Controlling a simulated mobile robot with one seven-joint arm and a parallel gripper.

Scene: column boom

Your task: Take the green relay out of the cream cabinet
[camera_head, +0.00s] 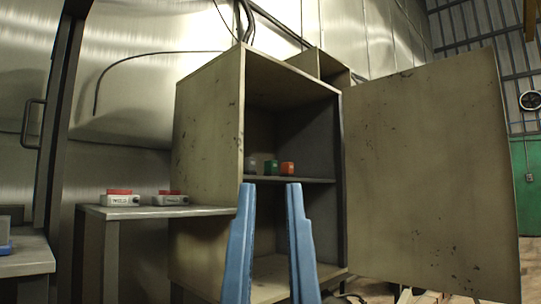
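The cream cabinet (208,130) stands in the middle with its door (430,180) swung wide open to the right. On its middle shelf (310,181) the green relay (271,167) sits between a grey relay (251,166) on its left and an orange one (287,168) on its right. My gripper (269,186) shows as two blue fingers in front of the cabinet. The fingers are apart with nothing between them. Their tips appear just below the relays in the picture; how far they are from the shelf is hard to tell.
A metal side table (150,212) left of the cabinet carries two white boxes with red tops, one (120,198) left of the other (170,198). Another bench (25,262) is at the far left. The open door closes off the right side. The cabinet's lower compartment looks empty.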

